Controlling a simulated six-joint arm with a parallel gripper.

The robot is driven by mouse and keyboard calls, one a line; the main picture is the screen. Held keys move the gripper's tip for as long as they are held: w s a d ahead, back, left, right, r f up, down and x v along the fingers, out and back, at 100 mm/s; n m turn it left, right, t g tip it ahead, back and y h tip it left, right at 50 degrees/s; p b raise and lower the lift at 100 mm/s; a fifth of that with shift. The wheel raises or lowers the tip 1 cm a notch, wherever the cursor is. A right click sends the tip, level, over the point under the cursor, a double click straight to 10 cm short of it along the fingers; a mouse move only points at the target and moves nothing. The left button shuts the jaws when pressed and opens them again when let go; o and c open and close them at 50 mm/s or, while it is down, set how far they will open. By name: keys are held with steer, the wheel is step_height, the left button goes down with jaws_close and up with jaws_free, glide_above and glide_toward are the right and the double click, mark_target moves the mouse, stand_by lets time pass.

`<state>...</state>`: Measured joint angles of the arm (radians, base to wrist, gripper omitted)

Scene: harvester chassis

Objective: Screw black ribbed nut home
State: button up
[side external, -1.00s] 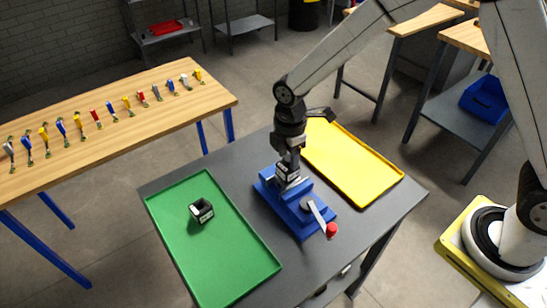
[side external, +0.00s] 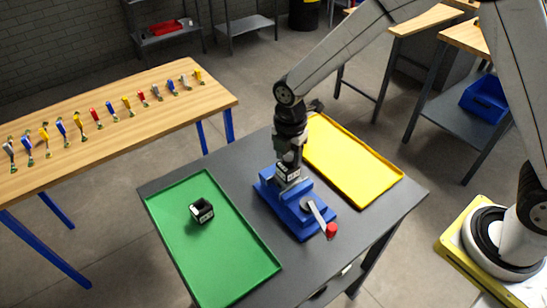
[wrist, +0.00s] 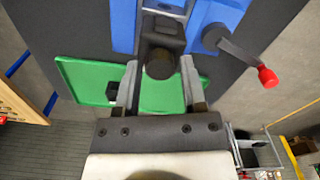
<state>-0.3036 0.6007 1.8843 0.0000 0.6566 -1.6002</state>
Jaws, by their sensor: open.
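In the wrist view, the black nut (wrist: 159,64) shows as a dark round piece at the top of a dark block (wrist: 162,26) held in the blue vise (wrist: 122,22). My gripper (wrist: 159,72) is open, with one finger on each side of the nut and a gap visible on both sides. In the side view, my gripper (side external: 288,158) points down over the blue vise (side external: 300,214). The dark block (side external: 287,173) shows just under it; the nut there is hidden by the fingers. Its ribs and thread cannot be made out.
A green tray (side external: 245,272) at left holds another dark hollow block (side external: 202,211). A yellow tray (side external: 355,170) lies behind on the right. The vise's lever with a red knob (side external: 331,230) sticks out front right. A wooden bench (side external: 110,125) carries several coloured tools.

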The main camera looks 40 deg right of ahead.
steer(key=shift+n, duration=0.4)
jaws_close()
steer(key=shift+m, duration=0.3)
steer(key=shift+m, duration=2.3)
steer(key=shift+m, duration=2.6)
